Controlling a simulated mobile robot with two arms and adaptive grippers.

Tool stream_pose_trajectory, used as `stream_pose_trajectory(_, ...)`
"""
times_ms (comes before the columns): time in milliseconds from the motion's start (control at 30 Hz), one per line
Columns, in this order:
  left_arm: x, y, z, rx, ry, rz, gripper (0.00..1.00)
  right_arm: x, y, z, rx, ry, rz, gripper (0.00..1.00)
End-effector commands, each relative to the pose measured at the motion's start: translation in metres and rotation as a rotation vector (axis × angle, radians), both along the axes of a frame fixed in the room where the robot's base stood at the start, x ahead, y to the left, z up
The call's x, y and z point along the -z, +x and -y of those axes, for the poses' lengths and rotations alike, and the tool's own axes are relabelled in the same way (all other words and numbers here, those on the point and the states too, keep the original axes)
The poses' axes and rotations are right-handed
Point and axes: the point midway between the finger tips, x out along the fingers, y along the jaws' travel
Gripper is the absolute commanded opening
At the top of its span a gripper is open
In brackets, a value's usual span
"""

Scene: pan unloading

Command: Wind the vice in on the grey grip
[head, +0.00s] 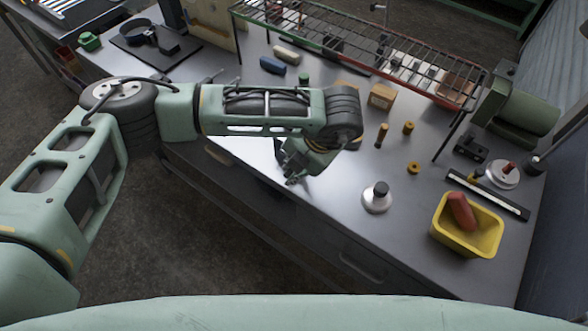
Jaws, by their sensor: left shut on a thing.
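My left arm reaches in from the left, and its gripper (292,180) is low near the front edge of the bench. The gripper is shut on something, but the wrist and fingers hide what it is. A small dark vice-like block (470,149) stands at the right of the bench, well away from the gripper. A light disc with a red knob (503,174) is beside it. No grey grip can be made out for certain. My right gripper is out of the picture.
A wire rack (365,45) spans the back of the bench. A yellow bin (440,235) holds a red object (462,212). A silver disc with a black knob (376,202), brass pieces (382,135) and a dark rail (510,205) are right of my gripper. The front middle is fairly clear.

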Motion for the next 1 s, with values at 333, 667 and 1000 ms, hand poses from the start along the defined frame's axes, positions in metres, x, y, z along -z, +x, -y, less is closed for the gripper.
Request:
stream_pose_trajectory(333, -0.001, 0.0, 0.0, 0.001, 0.004, 0.003, 0.13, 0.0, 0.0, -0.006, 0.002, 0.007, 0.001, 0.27)
stream_pose_trajectory(667, -0.001, 0.0, 0.0, 0.0, 0.003, 0.002, 0.3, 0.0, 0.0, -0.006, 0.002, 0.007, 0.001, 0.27)
stream_pose_trajectory(1000, -0.018, -0.003, 0.006, 0.002, 0.0, 0.004, 0.3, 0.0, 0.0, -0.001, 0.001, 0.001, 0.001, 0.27)
